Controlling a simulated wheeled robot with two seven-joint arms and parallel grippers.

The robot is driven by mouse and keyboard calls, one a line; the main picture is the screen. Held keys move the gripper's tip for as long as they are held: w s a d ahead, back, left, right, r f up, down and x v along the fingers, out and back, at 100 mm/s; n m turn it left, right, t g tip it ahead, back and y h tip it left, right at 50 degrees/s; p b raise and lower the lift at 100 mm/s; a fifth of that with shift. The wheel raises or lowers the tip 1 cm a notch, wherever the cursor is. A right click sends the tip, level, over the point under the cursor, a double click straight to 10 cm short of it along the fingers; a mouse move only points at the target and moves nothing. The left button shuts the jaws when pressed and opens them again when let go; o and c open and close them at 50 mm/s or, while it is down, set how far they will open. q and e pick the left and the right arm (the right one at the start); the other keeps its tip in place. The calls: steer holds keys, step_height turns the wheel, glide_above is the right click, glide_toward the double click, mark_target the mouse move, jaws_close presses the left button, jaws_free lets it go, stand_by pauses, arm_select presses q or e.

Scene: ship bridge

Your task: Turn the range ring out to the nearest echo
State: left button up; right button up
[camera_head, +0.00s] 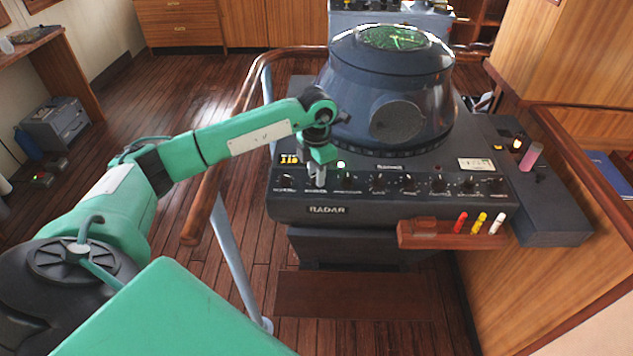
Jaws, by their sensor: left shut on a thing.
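The radar console (328,210) stands ahead of me, with a row of black knobs along its sloping front panel. A small yellow lit readout (289,159) sits at the panel's upper left; its digits are too small to read surely. The round radar screen (392,38) on top of the dark hood shows green traces; single echoes and rings cannot be told apart. My left gripper (318,183) points down at the panel, just right of the leftmost knob (286,181). It is shut on a knob there, which its fingers mostly hide. My right gripper is out of view.
A wooden handrail (235,110) curves round the console's left side, below my left arm. A small wooden rack (420,235) holds red, yellow and white pens at the console's front right. A pink cylinder (531,155) stands on the right-hand ledge. The floor at left is mostly clear.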

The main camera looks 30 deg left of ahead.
arm_select(q)
steer(key=m+b, duration=0.5)
steer(key=shift+f+m, duration=0.2)
steer(key=shift+m, duration=0.1)
steer(key=m+b, duration=0.2)
steer(key=shift+r+m+b, duration=0.1)
steer(key=shift+m+b, duration=0.25)
steer(key=shift+m, duration=0.05)
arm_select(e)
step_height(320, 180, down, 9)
arm_select(q)
steer(key=shift+m+b, duration=0.6)
steer(key=shift+m, duration=0.2)
steer(key=shift+r+m+b, duration=0.15)
steer(key=shift+m+b, duration=0.8)
steer(key=shift+m, duration=0.55)
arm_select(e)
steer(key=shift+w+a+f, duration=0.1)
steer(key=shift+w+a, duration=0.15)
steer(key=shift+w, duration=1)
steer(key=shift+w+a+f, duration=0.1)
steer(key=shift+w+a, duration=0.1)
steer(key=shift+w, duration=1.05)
arm_select(q)
steer(key=o, duration=1)
